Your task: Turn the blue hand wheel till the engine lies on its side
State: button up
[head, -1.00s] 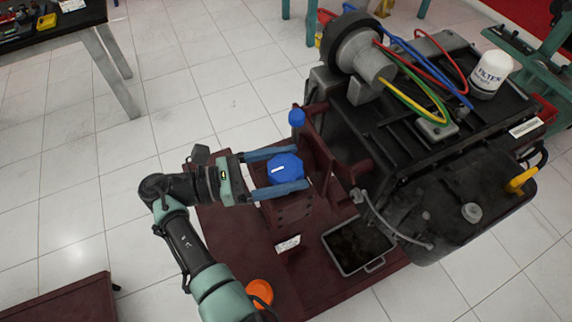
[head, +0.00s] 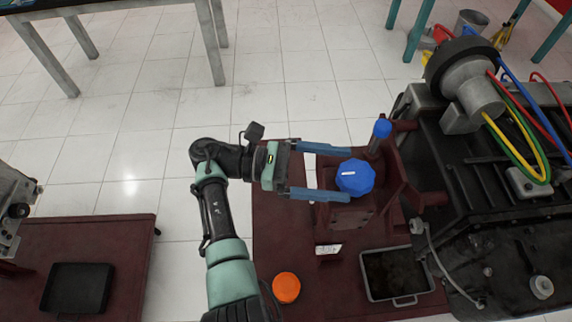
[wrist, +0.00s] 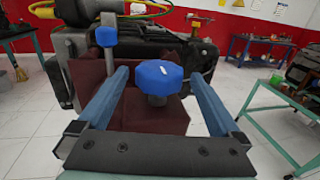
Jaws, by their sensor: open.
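The blue hand wheel (head: 355,177) is an eight-sided knob with a white mark on its face, on the dark red stand. It also shows in the wrist view (wrist: 158,77), ahead of and between the finger lines. My gripper (head: 336,173) is open, one finger on the far side of the wheel and one on the near side. I cannot tell whether either finger touches it. The engine (head: 480,190) is a large dark block at the right, with a filter-side part cut off by the picture edge. In the wrist view the engine (wrist: 190,50) is behind the wheel.
A blue-capped post (head: 382,130) stands just behind the wheel. A drip tray (head: 397,300) and an orange round cap (head: 286,288) lie on the red base. Another red stand (head: 110,240) with a black tray is at left. Tiled floor (head: 140,130) is clear between.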

jog(key=w+a+b, duration=0.1)
jog(key=a+b, duration=0.2)
jog(key=a, duration=0.5)
jog(key=shift+w+a, duration=0.15)
jog(key=shift+a, duration=0.15)
dwell(0.3)
